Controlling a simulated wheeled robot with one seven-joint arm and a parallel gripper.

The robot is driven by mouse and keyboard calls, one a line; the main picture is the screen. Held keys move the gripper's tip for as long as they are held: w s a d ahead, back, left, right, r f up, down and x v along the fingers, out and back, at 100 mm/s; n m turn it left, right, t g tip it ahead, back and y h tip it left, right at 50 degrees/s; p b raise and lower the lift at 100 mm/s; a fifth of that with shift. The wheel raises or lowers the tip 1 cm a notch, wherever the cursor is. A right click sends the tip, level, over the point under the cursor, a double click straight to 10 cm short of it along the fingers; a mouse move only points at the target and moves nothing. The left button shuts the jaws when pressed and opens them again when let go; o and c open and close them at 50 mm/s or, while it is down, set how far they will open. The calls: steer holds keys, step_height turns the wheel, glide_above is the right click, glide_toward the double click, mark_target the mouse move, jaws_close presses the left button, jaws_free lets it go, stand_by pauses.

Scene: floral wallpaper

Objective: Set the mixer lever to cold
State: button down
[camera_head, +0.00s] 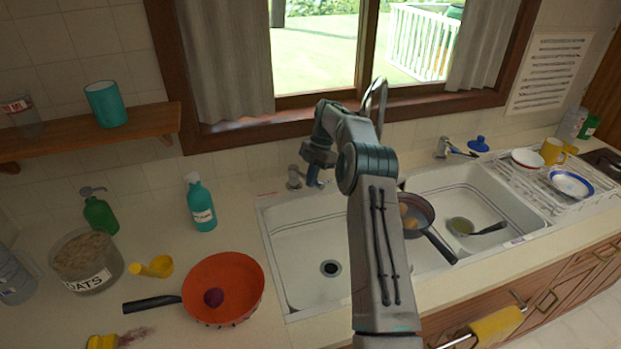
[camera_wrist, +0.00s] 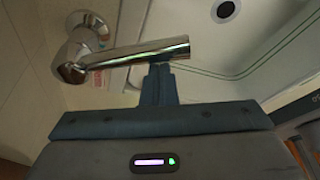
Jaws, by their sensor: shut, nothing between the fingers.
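In the wrist view a chrome mixer has a round body (camera_wrist: 82,48) at the wall side and a straight chrome bar (camera_wrist: 135,52) reaching right from it. I cannot tell for sure whether this bar is the lever or the spout. My gripper (camera_wrist: 159,72) is shut and empty, its blue fingertips right at the bar near its free end. Whether they touch it is unclear. In the head view my gripper (camera_head: 316,179) is beside the chrome mixer base (camera_head: 293,177) behind the left basin, and my arm hides part of that area.
A double sink (camera_head: 300,235) lies below my arm. A pan (camera_head: 418,215) sits at its divider, and a second tap (camera_head: 442,149) stands behind the right basin. A teal bottle (camera_head: 201,205) and an orange pan (camera_head: 235,275) stand left. The window sill is close behind.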

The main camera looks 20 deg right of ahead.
steer(key=shift+d, duration=0.1)
step_height(320, 180, up, 9)
steer(key=b, duration=0.2)
steer(key=shift+s+a+r, duration=0.15)
steer(key=shift+a+r, duration=0.05)
steer(key=shift+a, duration=0.2)
stand_by(0.6)
stand_by(0.5)
